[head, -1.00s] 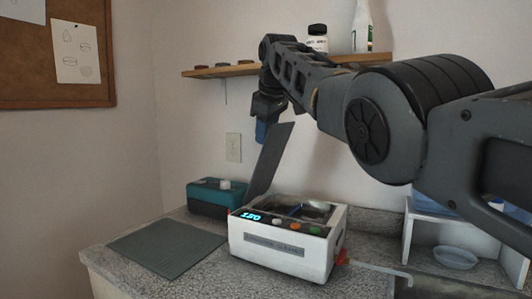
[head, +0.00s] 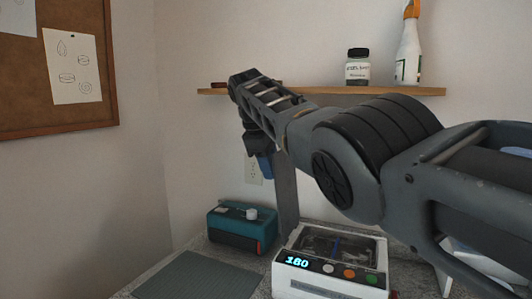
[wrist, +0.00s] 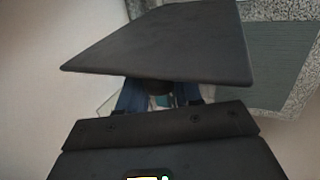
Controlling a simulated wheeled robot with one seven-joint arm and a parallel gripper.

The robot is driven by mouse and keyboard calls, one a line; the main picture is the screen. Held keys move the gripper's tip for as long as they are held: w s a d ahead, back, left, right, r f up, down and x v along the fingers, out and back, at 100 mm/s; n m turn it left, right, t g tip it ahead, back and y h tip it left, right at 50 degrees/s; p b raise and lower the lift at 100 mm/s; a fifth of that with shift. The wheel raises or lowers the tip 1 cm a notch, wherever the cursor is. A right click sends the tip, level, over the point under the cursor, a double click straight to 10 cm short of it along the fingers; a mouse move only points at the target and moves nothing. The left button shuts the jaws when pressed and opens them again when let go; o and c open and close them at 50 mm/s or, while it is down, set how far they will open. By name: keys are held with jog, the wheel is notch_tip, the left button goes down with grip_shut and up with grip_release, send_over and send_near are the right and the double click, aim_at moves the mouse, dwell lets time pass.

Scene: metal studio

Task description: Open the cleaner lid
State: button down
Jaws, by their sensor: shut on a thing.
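The white cleaner (head: 330,287) stands on the counter with a lit blue display and coloured buttons on its front. Its top is uncovered and shows a dark tub (head: 338,243). The dark grey lid (head: 287,200) stands nearly upright at the cleaner's left rear. My gripper (head: 264,166), with blue fingers, is at the lid's upper part, and my arm hides the lid's top edge. In the wrist view the lid (wrist: 165,42) spans the upper middle, and the blue fingers of my gripper (wrist: 160,98) are shut at its edge, partly hidden by it.
A teal box (head: 238,228) with a white knob stands left of the cleaner. A grey mat (head: 198,277) lies at the front left. The wall outlet is close behind my gripper.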

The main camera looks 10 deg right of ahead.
jog(key=shift+w+a+f, duration=0.1)
dwell(0.4)
jog(key=c, duration=0.8)
grip_release()
jog(key=v, duration=0.7)
jog(key=shift+a+r+b, duration=0.2)
jog(key=shift+r+b, duration=0.15)
jog(key=shift+b, duration=0.05)
